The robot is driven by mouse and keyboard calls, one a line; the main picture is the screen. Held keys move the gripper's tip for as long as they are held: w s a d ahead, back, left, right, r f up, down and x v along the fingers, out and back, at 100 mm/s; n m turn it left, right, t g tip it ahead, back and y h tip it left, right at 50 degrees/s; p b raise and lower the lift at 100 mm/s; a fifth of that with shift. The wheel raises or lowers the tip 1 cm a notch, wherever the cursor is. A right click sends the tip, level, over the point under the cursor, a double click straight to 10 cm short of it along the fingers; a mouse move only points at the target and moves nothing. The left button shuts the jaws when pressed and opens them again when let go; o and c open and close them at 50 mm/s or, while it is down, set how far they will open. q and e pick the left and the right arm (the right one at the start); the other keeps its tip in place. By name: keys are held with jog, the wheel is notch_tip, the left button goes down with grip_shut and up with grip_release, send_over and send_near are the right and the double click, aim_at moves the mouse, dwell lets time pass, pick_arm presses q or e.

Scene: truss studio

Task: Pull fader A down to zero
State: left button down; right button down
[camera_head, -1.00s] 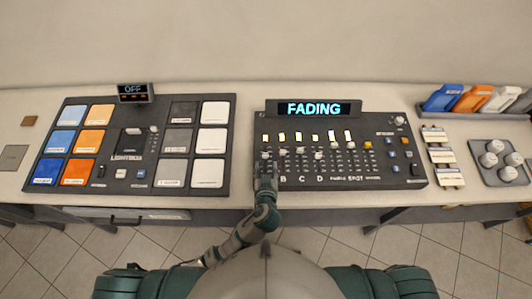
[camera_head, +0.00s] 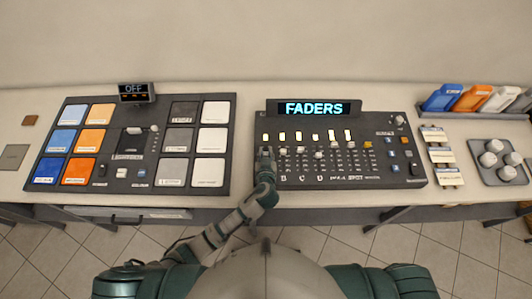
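The fader console (camera_head: 402,183) stands on the counter in front of me, with a row of faders and lit squares above them. Its display (camera_head: 314,108) reads "FADERS". Fader A is in the leftmost lane, under the leftmost lit square (camera_head: 266,137). My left gripper (camera_head: 266,157) is over that lane and hides most of it, including the label. I cannot tell where fader A's cap stands, or whether the fingers touch it. The finger gap is too small to make out. The fader B cap (camera_head: 283,150) is near the top of its lane. My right gripper is out of view.
A lightbox panel (camera_head: 232,165) with coloured pads and an "OFF" sign (camera_head: 134,92) is on the left. Labelled blocks (camera_head: 440,157) and a tray of round knobs (camera_head: 503,181) are on the right. Colored cases (camera_head: 468,101) stand behind. The counter's front strip is narrow.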

pick_arm(q)
jog(key=shift+s, duration=3.05)
jog(key=shift+w+f, duration=0.1)
jog(key=c, duration=1)
grip_release()
jog(key=shift+o, duration=0.2)
jog(key=shift+s, duration=0.2)
jog(key=v, duration=1.2)
